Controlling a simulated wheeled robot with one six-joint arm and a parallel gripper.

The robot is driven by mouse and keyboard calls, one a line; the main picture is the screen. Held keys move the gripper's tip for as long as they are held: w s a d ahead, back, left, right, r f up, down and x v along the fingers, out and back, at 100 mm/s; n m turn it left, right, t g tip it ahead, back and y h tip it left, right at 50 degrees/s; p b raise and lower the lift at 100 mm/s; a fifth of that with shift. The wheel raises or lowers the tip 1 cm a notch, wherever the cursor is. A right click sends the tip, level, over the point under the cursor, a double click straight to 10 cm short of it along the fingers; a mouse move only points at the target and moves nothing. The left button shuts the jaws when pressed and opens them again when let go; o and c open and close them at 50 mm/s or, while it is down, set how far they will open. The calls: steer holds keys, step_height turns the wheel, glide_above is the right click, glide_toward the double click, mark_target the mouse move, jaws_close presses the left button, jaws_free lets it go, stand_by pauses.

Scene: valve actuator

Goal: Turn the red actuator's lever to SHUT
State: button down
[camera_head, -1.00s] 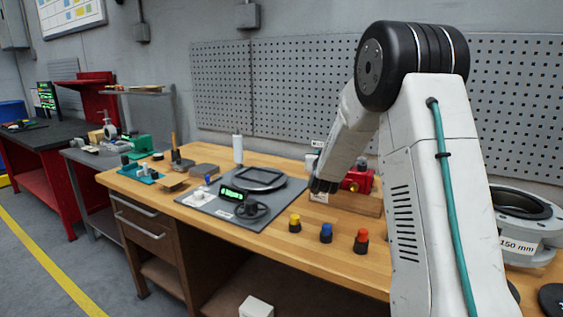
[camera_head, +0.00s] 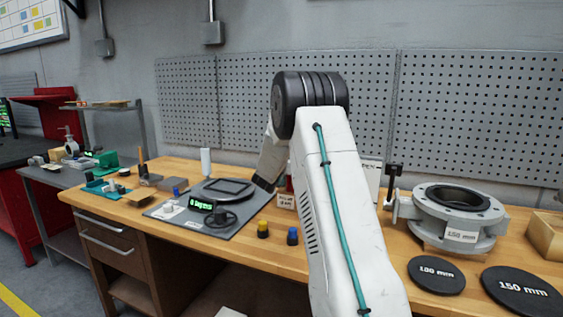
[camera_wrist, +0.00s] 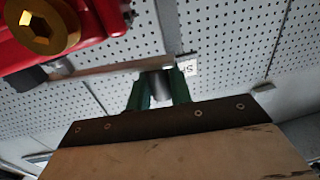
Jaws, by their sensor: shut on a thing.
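The red actuator (camera_wrist: 60,30) fills the upper left of the wrist view, with a brass hex fitting on its face. Its lever (camera_wrist: 110,68) shows as a bar running right from beneath the red body. My gripper (camera_wrist: 160,80) has its green fingers shut on a grey cylindrical part at the bar's right end, seemingly the lever's grip. A white tag (camera_wrist: 188,67) with partly hidden lettering, starting with S, is just right of the fingers. In the head view, my arm hides the gripper and most of the actuator; only a red sliver (camera_head: 289,183) shows.
On the bench, a grey plate (camera_head: 180,216) with a dial and green display lies left of my arm. Yellow (camera_head: 263,229) and blue (camera_head: 293,236) knobs stand in front. A large grey flange valve (camera_head: 455,215) and black discs (camera_head: 437,275) are to the right. A pegboard backs the bench.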

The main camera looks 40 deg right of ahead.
steer(key=c, duration=1.3)
jaws_free()
steer(key=v, duration=0.7)
steer(key=shift+s+a, duration=0.15)
steer(key=shift+a, duration=0.2)
